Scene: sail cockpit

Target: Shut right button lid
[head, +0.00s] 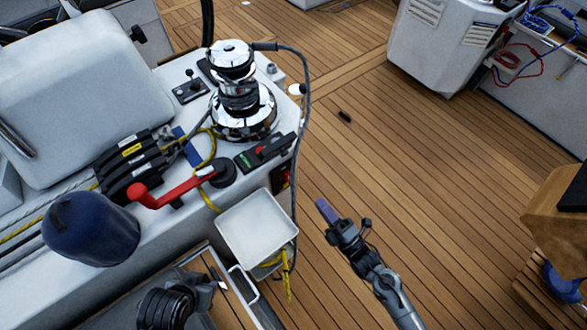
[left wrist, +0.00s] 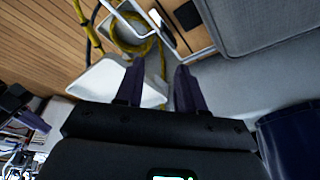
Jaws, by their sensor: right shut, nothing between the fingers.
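My right gripper (head: 327,211) is over the wooden deck, to the right of the white tray. Its purple fingers are together and hold nothing. My left gripper (left wrist: 160,65) shows in the left wrist view with its two purple fingers apart and nothing between them. I cannot single out the right button lid for certain. A small pale round piece (head: 296,89) sits at the console's edge, right of the chrome winch (head: 240,105). A black round piece (head: 223,173) lies by the red handle. Both are too small to read as open or shut. Neither gripper touches them.
The white tray (head: 258,228) with yellow rope hangs at the console's side; it also shows in the left wrist view (left wrist: 100,82). A red handle (head: 170,190), black clutches (head: 130,165) and a dark cable crowd the console. The deck (head: 400,180) is mostly clear.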

